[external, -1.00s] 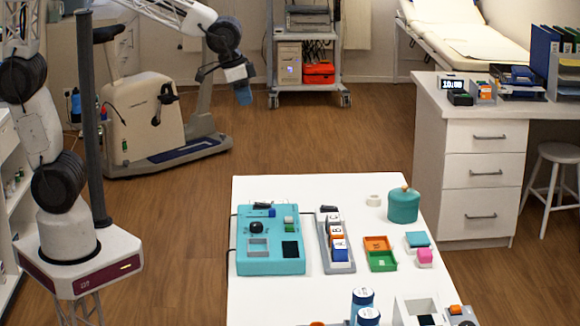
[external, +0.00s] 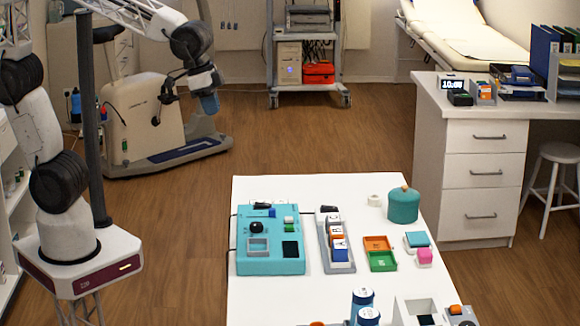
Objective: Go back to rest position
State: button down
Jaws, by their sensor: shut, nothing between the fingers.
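My gripper (external: 209,103) is up in the air at the upper left, in front of the exercise bike.
The table holds a teal panel box (external: 270,263), a rack of small blocks (external: 336,240), orange and green trays (external: 380,253), a teal pot (external: 403,206) and blue-capped containers (external: 362,303). An exercise bike (external: 150,115) stands behind my arm. The wooden floor (external: 330,140) is clear.

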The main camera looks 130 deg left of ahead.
jog(key=s+d+f+m+h, duration=0.1)
jog(key=s+d+m, duration=0.2)
jog(key=d, duration=1)
jog(key=s+d+f+m, duration=0.2)
jog(key=s+d+m, duration=0.1)
jog(key=s+d, duration=0.6)
jog(key=shift+d+m+h, duration=0.4)
jog(key=shift+d, duration=1.65)
jog(key=shift+w+a, duration=0.1)
jog(key=w+a+f+n+g, duration=0.1)
jog(key=w+a+n, duration=0.2)
jog(key=w+a, duration=0.5)
jog(key=w+a+f+n+g, duration=0.15)
jog(key=w+a, duration=0.35)
jog(key=a, duration=0.5)
jog(key=w+a+f+n, duration=0.1)
jog(key=a+f, duration=0.3)
jog(key=a, duration=0.8)
jog(key=w+a+f+n+g+h, duration=0.1)
jog(key=a+f+n, duration=0.2)
jog(key=a, duration=0.8)
notch_tip(320, 180, down, 2)
jog(key=shift+a+f+n, duration=0.2)
jog(key=shift+a+n, duration=0.15)
jog(key=shift+a, duration=0.05)
jog(key=shift+f, duration=0.1)
